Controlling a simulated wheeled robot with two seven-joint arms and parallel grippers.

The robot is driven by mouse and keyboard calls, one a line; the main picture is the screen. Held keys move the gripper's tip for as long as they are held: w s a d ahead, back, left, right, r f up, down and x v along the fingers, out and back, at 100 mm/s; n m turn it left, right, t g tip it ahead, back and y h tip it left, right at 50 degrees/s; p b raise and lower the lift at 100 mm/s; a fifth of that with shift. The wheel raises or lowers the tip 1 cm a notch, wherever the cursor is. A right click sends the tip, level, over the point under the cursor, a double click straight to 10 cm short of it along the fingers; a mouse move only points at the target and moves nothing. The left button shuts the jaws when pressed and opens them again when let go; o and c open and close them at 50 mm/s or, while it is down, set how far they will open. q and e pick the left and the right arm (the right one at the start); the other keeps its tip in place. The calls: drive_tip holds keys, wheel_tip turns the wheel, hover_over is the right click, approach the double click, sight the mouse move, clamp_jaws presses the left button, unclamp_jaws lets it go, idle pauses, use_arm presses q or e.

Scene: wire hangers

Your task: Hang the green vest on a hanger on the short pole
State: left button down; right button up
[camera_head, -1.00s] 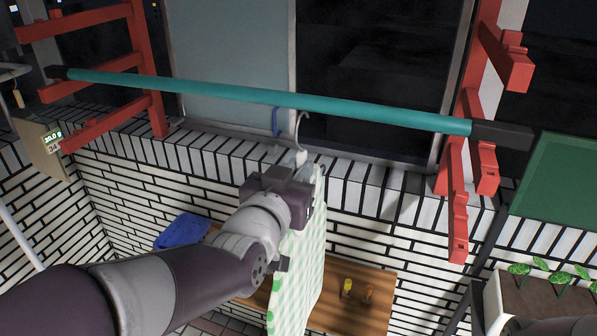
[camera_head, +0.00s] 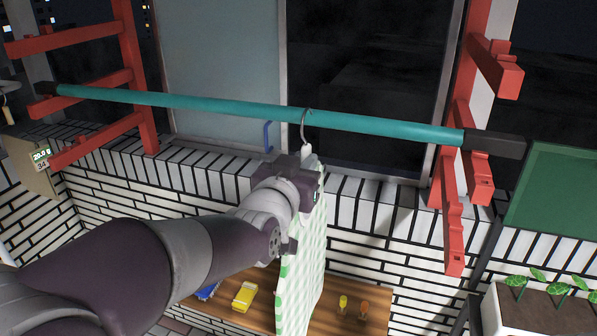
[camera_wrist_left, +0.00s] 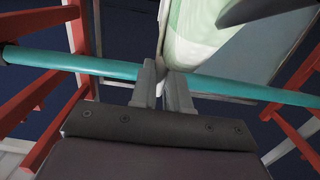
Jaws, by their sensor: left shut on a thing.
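The green and white checked vest (camera_head: 305,262) hangs below a hanger with a thin wire hook (camera_head: 304,130). The teal pole (camera_head: 190,103) runs across the red brackets. The hook's curved top overlaps the pole in the head view; I cannot tell whether it rests on it. My left gripper (camera_head: 312,178) is just below the pole, shut on the hanger near its neck. In the left wrist view, the closed fingers (camera_wrist_left: 163,88) are by the pole (camera_wrist_left: 100,66), with the vest (camera_wrist_left: 193,35) beyond. They hide part of the hanger. My right gripper is not in view.
Red brackets (camera_head: 140,80) and (camera_head: 455,220) stand at both pole ends. A brick wall and window are behind. A wooden bench (camera_head: 365,291) below holds a yellow item (camera_head: 244,295) and small bottles. A planter (camera_head: 530,315) and green board (camera_head: 560,190) are at right.

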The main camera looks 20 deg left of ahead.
use_arm(q)
drive_tip(key=shift+w+d+f+b, duration=0.1)
drive_tip(key=shift+w+b, duration=0.15)
drive_tip(key=shift+w, duration=0.9)
drive_tip(key=shift+w+f+b, duration=0.1)
drive_tip(key=shift+w+b, duration=0.1)
drive_tip(key=shift+w, duration=0.95)
drive_tip(key=shift+w+f+b, duration=0.3)
drive_tip(key=shift+w+b, duration=0.25)
drive_tip(key=shift+w, duration=0.25)
drive_tip(key=shift+w+f+b, duration=0.6)
drive_tip(key=shift+f+b, duration=0.1)
drive_tip(key=shift+b, duration=0.2)
